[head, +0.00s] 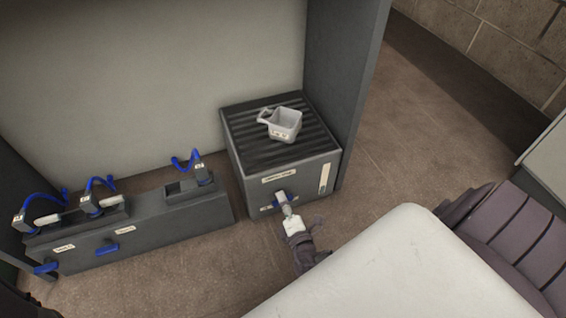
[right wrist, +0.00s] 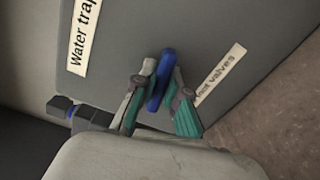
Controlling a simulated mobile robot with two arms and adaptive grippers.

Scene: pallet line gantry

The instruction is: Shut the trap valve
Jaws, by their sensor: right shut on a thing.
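The grey box (head: 292,180) with a ribbed top stands in front of the pale panel. Low on its front is a blue valve lever, mostly covered by my right gripper (head: 284,205) in the head view. In the right wrist view, my right gripper (right wrist: 160,100) is shut on the blue lever (right wrist: 160,78), its teal-padded fingers on both sides. A label starting "Water trap" (right wrist: 82,35) and a partly covered label ending in "valves" (right wrist: 220,72) are on the same face. My left gripper is out of view.
A white jug (head: 284,124) stands on the ribbed top. To the left is a long dark manifold (head: 165,228) with blue hoses and two blue levers (head: 107,250). A dark upright panel (head: 340,80) stands behind the box's right side. Open floor lies to the right.

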